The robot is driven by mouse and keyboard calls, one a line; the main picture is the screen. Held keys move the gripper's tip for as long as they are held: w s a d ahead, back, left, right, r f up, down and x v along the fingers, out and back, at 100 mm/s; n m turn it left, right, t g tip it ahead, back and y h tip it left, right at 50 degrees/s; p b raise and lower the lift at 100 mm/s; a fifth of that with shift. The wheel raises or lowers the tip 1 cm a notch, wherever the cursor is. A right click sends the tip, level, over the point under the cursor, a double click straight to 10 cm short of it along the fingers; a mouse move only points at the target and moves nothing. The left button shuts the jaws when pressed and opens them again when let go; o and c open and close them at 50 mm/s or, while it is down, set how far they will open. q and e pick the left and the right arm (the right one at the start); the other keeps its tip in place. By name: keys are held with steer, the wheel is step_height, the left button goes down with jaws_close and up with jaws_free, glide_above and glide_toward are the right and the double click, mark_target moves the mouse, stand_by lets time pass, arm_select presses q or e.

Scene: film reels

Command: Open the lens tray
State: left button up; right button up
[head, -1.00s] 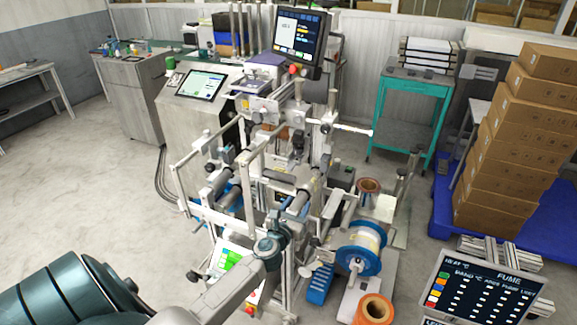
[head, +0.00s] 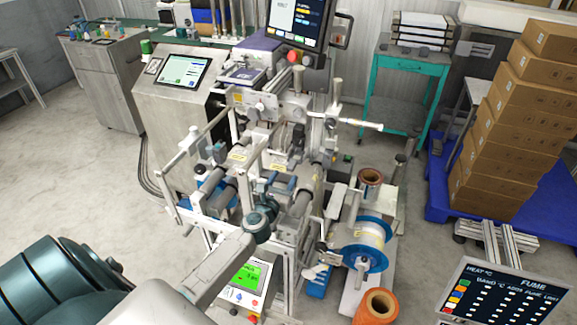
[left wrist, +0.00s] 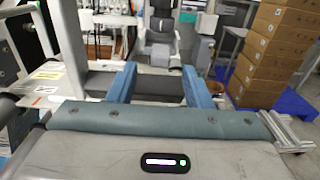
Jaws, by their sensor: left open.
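I cannot pick out the lens tray for certain in either view. My left gripper (head: 266,190) is in front of the white-framed reel machine (head: 240,155), among its bars and rollers. In the left wrist view its two blue fingers (left wrist: 159,84) are apart, with nothing held between them. A grey bar of the machine (left wrist: 150,87) crosses behind the fingers. Farther off, a white and dark unit (left wrist: 160,38) of the machine shows between them; I cannot tell whether it bears the tray. My right gripper is out of view.
A blue-flanged spool (head: 363,243) and an orange roll (head: 377,306) stand right of the gripper. A screen (head: 183,71) is at the machine's left. Stacked boxes (head: 510,130) and a teal cart (head: 408,65) stand at the right. Open floor (head: 75,165) lies left.

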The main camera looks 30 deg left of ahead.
mark_target(289, 169)
arm_select(q)
steer(key=x, duration=0.6)
steer(key=shift+w, duration=0.1)
jaws_close()
